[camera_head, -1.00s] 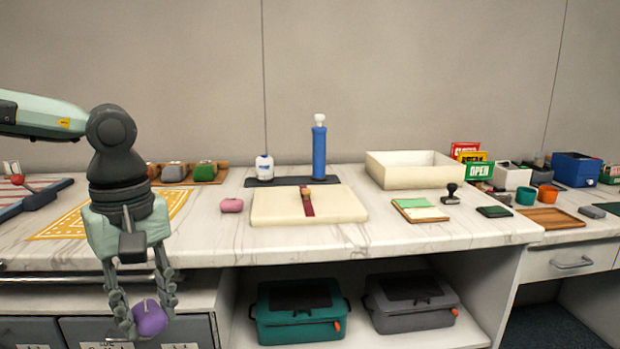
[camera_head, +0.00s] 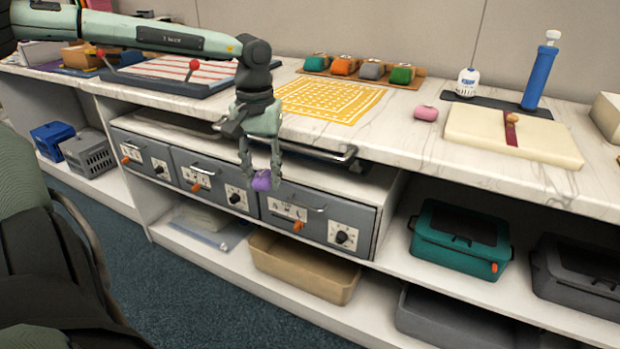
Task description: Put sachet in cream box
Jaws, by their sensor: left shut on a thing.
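My left gripper (camera_head: 262,186) hangs in front of the drawer row, below the counter edge, fingers pointing down. It is shut on a small purple sachet (camera_head: 260,183), whose sides are partly hidden by the fingers. A cream box (camera_head: 607,118) stands on the counter at the far right and is cut off by the picture edge. The gripper is well to the left of it and lower. My right gripper is not in view.
A pink sachet-like item (camera_head: 426,113) lies on the counter beside a cream slab (camera_head: 510,138). A blue cylinder (camera_head: 540,75) stands behind.

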